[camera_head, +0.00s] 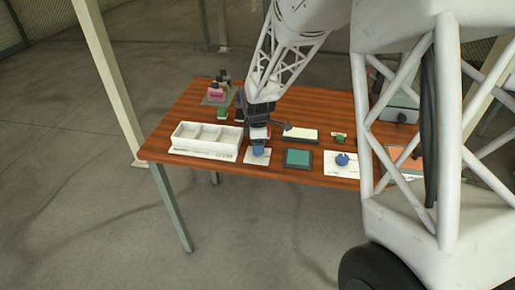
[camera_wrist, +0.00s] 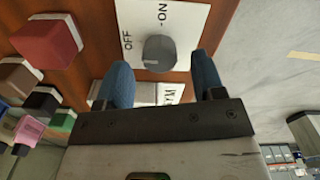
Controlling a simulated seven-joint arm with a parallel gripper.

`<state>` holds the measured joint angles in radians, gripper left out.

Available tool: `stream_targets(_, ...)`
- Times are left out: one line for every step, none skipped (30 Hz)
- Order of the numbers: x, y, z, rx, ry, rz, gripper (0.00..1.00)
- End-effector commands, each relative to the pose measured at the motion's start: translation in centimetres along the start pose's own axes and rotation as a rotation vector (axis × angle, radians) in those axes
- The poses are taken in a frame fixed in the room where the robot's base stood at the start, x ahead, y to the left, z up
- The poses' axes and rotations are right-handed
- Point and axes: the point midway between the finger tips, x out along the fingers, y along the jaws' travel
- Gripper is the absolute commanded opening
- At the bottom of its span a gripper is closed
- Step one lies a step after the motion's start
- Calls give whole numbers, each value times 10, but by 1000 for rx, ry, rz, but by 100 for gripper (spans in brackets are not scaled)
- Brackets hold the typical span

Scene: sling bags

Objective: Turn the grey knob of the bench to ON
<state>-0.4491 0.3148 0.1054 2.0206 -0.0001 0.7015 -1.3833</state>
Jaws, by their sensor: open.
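The grey knob (camera_wrist: 159,53) sits on a white plate (camera_wrist: 185,20) in the wrist view, with OFF printed to its left and ON above it. Which label its pointer faces is too small to tell. My gripper (camera_wrist: 161,62) is open, one blue finger to the lower left of the knob and one to the lower right in the picture. No contact with the knob shows.
The wooden table (camera_head: 190,106) bears a white divided tray (camera_head: 205,139) left of my gripper. A green pad (camera_head: 298,158) and a blue knob (camera_head: 342,159) on another plate lie to the right. A red block (camera_wrist: 47,40) shows in the wrist view.

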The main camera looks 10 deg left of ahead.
Motion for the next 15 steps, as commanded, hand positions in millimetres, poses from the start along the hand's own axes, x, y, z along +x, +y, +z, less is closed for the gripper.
stream_targets(6, 0, 0, 0, 0, -1, 63)
stream_targets(8, 0, 0, 0, 0, 0, 63)
stream_targets(11, 0, 0, 0, 0, 0, 63)
stream_targets(14, 0, 0, 0, 0, 0, 63)
stream_targets(16, 0, 0, 0, 0, 0, 63)
stream_targets(18, 0, 0, 0, 0, 0, 63)
stream_targets(19, 0, 0, 0, 0, -1, 63)
stream_targets(20, 0, 0, 0, 0, -1, 63)
stream_targets(21, 0, 0, 0, 0, 0, 63)
stream_targets(22, 0, 0, 0, 0, 0, 63)
stream_targets(22, 0, 0, 0, 0, 0, 63)
stream_targets(23, 0, 0, 0, 0, 0, 63)
stream_targets(23, 0, 0, 0, 0, 0, 63)
stream_targets(23, 0, 0, 0, 0, 0, 63)
stream_targets(22, 0, 0, 0, 0, 0, 63)
